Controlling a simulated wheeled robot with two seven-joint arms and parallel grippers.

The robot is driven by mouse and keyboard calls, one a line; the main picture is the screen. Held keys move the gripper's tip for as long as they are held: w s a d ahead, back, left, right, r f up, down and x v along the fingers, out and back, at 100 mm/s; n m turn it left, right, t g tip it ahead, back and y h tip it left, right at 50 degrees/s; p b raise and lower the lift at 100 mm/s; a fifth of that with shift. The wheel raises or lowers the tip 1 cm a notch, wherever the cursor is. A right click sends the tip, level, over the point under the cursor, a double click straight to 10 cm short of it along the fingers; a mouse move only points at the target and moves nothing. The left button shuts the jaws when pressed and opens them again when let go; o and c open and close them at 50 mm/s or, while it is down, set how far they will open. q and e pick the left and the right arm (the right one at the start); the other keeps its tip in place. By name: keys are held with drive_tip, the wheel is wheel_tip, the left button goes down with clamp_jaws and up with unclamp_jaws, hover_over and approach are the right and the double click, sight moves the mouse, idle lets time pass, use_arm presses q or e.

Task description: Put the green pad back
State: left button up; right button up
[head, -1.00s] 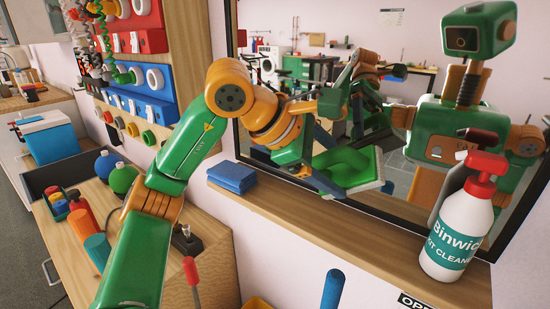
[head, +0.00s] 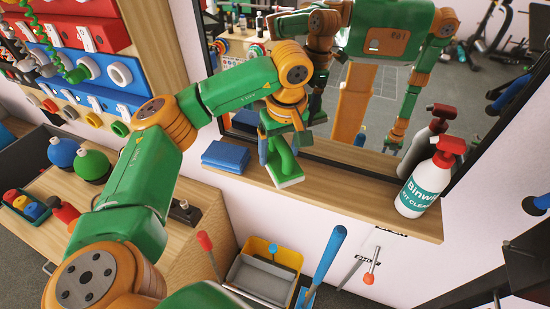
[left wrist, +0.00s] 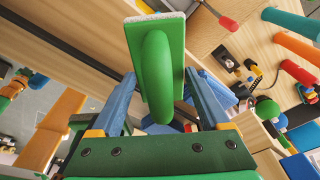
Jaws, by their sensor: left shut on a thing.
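The green pad (head: 288,168) has a white face and a curved green handle. My left gripper (head: 272,140) is shut on it, in front of the mirror and over the wooden shelf (head: 335,190), to the right of the folded blue cloth. I cannot tell whether the pad touches the shelf. In the left wrist view the pad (left wrist: 170,35) and its handle stand between the two blue fingers of the left gripper (left wrist: 158,100). My right gripper is not in view.
The folded blue cloth (head: 226,158) lies at the shelf's left end. A white spray bottle (head: 423,188) with a red head stands at its right end. The shelf between the pad and bottle is clear. A yellow bin (head: 287,257) and a blue-handled tool (head: 328,255) are below.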

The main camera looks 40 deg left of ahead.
sight(272, 150)
use_arm(q)
drive_tip(key=a+f, duration=0.1)
drive_tip(key=w+a+f+p, duration=0.1)
drive_tip(key=f, duration=0.1)
drive_tip(key=shift+a+f+p, duration=0.1)
drive_tip(key=shift+a+p, duration=0.2)
drive_tip(key=shift+a, duration=0.05)
wheel_tip(272, 150, down, 2)
drive_tip(key=shift+d+f+p, duration=0.15)
drive_tip(key=shift+f+p, duration=0.05)
drive_tip(key=shift+p, duration=0.25)
drive_tip(key=shift+f, duration=0.15)
drive_tip(key=o, duration=1)
drive_tip(key=shift+o, duration=0.2)
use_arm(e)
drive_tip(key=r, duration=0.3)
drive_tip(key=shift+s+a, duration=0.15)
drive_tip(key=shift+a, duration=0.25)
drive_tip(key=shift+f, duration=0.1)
